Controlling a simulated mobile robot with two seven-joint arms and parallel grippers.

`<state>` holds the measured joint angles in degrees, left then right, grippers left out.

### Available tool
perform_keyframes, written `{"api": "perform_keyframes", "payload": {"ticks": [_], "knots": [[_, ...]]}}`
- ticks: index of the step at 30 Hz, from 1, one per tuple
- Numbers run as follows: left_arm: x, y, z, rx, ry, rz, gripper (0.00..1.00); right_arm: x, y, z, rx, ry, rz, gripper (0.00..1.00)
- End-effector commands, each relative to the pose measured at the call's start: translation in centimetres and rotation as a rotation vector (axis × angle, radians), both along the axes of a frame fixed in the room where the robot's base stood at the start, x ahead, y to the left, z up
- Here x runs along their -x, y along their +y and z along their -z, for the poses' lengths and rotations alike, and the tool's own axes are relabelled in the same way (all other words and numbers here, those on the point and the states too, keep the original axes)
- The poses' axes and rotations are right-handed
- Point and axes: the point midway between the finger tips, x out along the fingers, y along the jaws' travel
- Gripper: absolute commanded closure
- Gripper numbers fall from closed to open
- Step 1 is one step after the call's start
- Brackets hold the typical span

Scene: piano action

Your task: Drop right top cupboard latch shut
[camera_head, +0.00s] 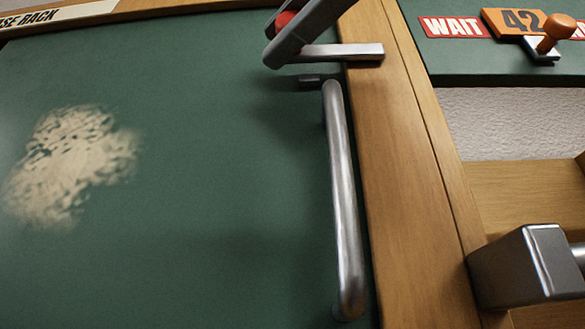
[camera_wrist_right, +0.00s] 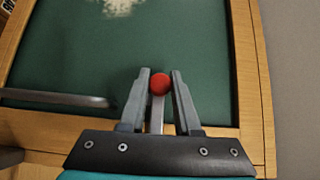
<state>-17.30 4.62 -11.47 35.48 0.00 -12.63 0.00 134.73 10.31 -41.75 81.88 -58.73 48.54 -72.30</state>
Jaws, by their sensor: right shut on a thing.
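The cupboard's green door panel (camera_head: 200,180) fills the left and middle of the head view. The latch is a flat metal bar (camera_head: 345,52) with a red knob (camera_head: 284,18). It lies roughly level near the top right of the panel and its right end overlaps the wooden frame (camera_head: 400,140). My right gripper (camera_head: 282,30) is shut on the red knob. In the right wrist view the knob (camera_wrist_right: 160,84) sits between the two fingertips (camera_wrist_right: 160,75), with the bar (camera_wrist_right: 157,120) running from it toward the frame. My left gripper is not in view.
A long metal handle (camera_head: 343,200) stands out from the panel just below the latch. A small metal piece (camera_head: 310,80) sits under the bar. A grey metal block (camera_head: 525,270) is at lower right. A sign (camera_head: 452,27) and an orange-knobbed lever (camera_head: 556,30) are at upper right.

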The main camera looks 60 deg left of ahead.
Motion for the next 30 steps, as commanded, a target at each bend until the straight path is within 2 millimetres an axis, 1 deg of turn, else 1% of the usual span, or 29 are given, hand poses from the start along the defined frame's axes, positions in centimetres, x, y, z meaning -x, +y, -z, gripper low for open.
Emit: {"api": "perform_keyframes", "payload": {"ticks": [4, 5, 12, 13, 30], "knots": [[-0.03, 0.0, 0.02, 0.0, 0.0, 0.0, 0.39, 0.06, 0.1, 0.2, 0.006, -0.001, -0.001, 1.0], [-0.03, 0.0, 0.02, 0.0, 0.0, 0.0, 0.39, 0.06, 0.1, 0.2, 0.006, -0.001, -0.001, 0.68], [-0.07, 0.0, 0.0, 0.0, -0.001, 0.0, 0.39, 0.06, 0.08, 0.15, 0.004, -0.001, -0.001, 0.41], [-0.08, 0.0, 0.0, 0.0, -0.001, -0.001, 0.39, 0.06, 0.07, 0.14, 0.004, -0.001, -0.001, 0.39], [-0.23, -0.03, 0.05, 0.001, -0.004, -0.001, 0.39, 0.0, -0.14, 0.06, 0.001, 0.001, 0.0, 0.39]]}}
